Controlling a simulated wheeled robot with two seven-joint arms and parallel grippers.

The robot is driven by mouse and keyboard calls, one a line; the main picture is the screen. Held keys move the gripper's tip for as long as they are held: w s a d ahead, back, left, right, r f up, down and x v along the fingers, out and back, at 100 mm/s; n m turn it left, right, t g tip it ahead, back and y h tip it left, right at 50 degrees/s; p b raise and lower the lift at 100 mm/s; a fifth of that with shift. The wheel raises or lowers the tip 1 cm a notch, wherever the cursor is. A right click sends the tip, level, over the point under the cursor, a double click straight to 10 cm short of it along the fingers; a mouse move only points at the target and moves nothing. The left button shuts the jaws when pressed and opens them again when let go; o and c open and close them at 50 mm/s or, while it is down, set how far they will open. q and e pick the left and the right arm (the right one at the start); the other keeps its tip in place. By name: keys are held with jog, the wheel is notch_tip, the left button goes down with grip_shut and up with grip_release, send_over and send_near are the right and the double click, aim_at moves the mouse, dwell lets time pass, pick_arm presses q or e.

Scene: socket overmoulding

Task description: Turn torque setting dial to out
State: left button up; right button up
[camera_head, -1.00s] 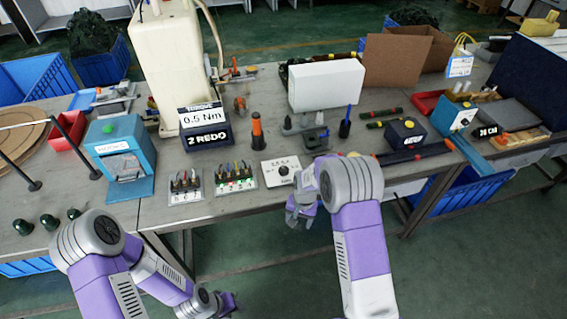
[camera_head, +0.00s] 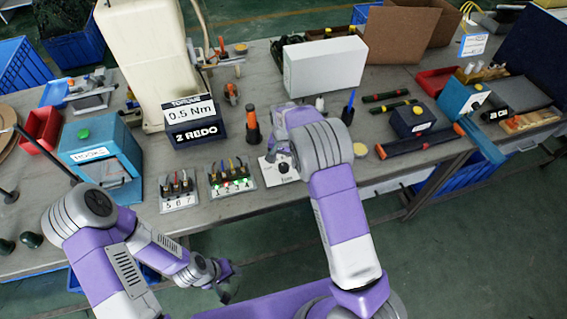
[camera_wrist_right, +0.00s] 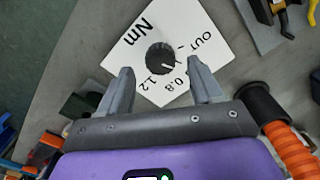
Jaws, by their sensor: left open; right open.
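The torque setting dial is a black round knob (camera_wrist_right: 160,58) on a white plate (camera_wrist_right: 205,22) marked Nm, OUT, 0.8 and 1.2. The knob's small white mark appears to face the lower right, roughly towards 0.8. In the head view the plate (camera_head: 270,178) lies near the table's front edge. My right gripper (camera_wrist_right: 159,72) is open and empty above the plate, its fingertips apart on either side of the knob's near side; contact is not visible. In the head view it (camera_head: 281,150) is partly hidden by its wrist. My left gripper (camera_head: 226,286) is open, low in front of the table.
Two terminal blocks (camera_head: 232,188) (camera_head: 180,205) stand left of the plate. An orange-and-black tool (camera_head: 252,128) stands behind it. A white box (camera_head: 325,66) stands farther back.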

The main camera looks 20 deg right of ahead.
aim_at(284, 168)
jog(key=shift+f, duration=1.35)
jog(key=shift+w, duration=0.1)
jog(key=c, duration=1.1)
jog(key=shift+o, duration=0.2)
jog(key=shift+n, duration=0.4)
jog(key=n, duration=0.3)
jog(key=shift+n, duration=0.3)
jog(key=shift+a+n+p, duration=0.1)
jog(key=shift+n+p, duration=0.25)
jog(key=shift+n, duration=1.95)
